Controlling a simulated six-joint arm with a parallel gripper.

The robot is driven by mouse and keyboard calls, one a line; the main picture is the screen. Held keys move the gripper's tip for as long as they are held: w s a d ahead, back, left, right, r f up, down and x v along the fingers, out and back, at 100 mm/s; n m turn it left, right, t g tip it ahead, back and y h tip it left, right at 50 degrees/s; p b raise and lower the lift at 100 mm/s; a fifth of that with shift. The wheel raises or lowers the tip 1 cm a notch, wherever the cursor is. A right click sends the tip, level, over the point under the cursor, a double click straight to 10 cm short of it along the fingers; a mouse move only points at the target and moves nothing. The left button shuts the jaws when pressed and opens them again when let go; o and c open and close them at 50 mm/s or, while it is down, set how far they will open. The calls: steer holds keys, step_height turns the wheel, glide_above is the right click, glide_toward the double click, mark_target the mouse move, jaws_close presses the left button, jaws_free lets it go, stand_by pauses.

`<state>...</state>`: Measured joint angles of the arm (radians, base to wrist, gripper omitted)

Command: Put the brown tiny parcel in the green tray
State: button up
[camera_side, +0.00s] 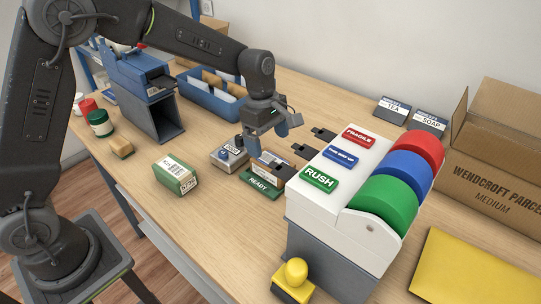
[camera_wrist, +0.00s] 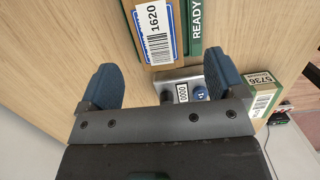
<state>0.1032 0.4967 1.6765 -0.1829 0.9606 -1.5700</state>
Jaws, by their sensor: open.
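Another small plain brown box (camera_side: 122,147) sits at the left of the counter.
A grey scale (camera_side: 229,157) stands beside the tray. A green-and-white box (camera_side: 176,176) lies to its left. Bare wood lies between the small box and the scale.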

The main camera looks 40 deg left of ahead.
steer(key=shift+a+r, duration=0.2)
steer(key=shift+r, duration=0.9)
steer(key=shift+a+r, duration=0.15)
steer(key=shift+r, duration=0.95)
steer(key=s+a+r+m+t, duration=0.35)
steer(key=s+r+m, duration=0.55)
steer(key=s, duration=0.4)
steer(key=s+a+m+t+y, duration=0.1)
steer(key=s+a+m+t, duration=0.1)
steer(key=s+m, duration=0.7)
steer(key=s+a+f, duration=0.1)
steer(key=s, duration=0.2)
steer(key=shift+y, duration=0.4)
